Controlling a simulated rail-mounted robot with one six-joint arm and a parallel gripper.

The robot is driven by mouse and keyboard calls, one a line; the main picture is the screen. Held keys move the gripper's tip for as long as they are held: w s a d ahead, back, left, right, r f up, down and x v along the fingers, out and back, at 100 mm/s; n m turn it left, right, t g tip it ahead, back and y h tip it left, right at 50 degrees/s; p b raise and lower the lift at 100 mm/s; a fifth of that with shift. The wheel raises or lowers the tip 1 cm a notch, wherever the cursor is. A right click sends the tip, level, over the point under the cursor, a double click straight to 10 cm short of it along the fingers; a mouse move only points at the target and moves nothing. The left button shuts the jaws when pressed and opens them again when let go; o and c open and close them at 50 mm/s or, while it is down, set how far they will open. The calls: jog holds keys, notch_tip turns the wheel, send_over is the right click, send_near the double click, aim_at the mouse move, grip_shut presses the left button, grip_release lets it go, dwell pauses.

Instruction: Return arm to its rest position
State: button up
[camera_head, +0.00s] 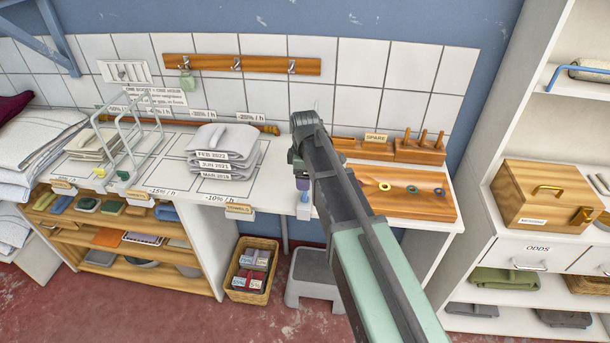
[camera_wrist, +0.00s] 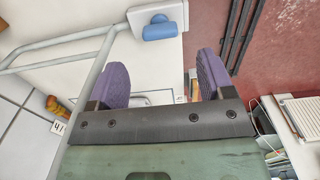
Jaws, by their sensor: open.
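My gripper (camera_head: 303,184) hangs over the front edge of the white worktop, near the middle of the head view. In the wrist view my gripper (camera_wrist: 160,80) has its two purple pads wide apart, with nothing between them. My arm reaches up from the lower right and bends down at the wrist. A white block with a blue part (camera_head: 305,208) is at the worktop edge just below my gripper; the blue part (camera_wrist: 160,30) shows beyond the pads in the wrist view. Whether the pads touch anything is not clear, but they look apart from it.
A grey folded stack (camera_head: 222,150) with labels lies left of my arm. A wire rack (camera_head: 130,150) stands further left. A wooden board with coloured rings (camera_head: 412,190) and a peg block (camera_head: 420,152) are to the right. A basket (camera_head: 252,270) and grey stool (camera_head: 312,275) are below.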

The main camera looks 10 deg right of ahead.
notch_tip(320, 180, up, 4)
jog(key=shift+f+p, duration=0.1)
jog(key=shift+p, duration=0.9)
jog(key=s+m, duration=1.3)
jog(key=s, duration=0.7)
jog(key=shift+s+m, duration=0.25)
jog(key=shift+m, duration=0.15)
jog(key=shift+f, duration=0.1)
